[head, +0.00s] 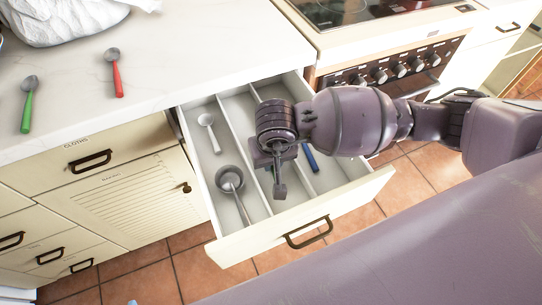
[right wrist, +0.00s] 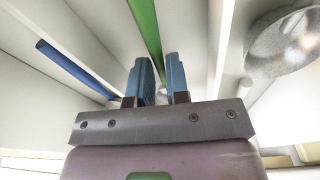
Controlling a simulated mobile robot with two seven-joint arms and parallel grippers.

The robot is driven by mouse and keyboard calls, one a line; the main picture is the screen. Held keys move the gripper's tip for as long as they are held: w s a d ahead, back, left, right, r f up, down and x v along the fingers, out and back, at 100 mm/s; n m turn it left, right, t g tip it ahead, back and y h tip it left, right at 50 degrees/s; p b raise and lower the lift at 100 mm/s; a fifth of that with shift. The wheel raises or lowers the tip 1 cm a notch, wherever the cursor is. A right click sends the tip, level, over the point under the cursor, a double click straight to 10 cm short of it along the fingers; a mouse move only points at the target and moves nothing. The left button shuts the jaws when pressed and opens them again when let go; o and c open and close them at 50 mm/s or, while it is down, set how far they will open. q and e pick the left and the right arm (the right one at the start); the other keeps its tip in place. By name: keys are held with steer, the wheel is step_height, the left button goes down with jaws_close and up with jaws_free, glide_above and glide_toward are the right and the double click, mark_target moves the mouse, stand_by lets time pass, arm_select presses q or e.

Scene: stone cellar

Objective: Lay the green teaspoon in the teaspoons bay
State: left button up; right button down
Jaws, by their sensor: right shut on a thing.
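My right gripper (right wrist: 158,78) is shut on a green handle (right wrist: 145,28), which runs between its blue fingers in the right wrist view. The handle's spoon end is hidden, and the gripper hides it in the head view. There, my right gripper (head: 279,188) points down over the middle bay of the open drawer (head: 318,205). Another green-handled spoon (head: 27,105) lies on the counter at the left. The left bay holds a pale spoon (head: 209,132) and a grey ladle-like spoon (head: 230,180). I cannot read any bay labels. My left gripper is out of view.
A blue handle (head: 310,158) lies in the drawer right of my gripper; it also shows in the right wrist view (right wrist: 75,70). A red-handled spoon (head: 116,75) lies on the counter (head: 180,55). Low dividers separate the bays. A cooker (head: 390,70) stands behind the drawer's right side.

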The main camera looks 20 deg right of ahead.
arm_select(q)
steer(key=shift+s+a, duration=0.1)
arm_select(e)
steer(key=c, duration=0.7)
jaws_free()
steer(key=shift+r+p, duration=0.65)
steer(key=shift+r, duration=0.7)
steer(key=shift+r+p, duration=0.55)
steer(key=shift+r, duration=0.65)
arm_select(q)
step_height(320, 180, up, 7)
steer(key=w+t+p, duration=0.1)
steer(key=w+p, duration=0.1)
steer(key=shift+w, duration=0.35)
arm_select(e)
step_height(320, 180, up, 4)
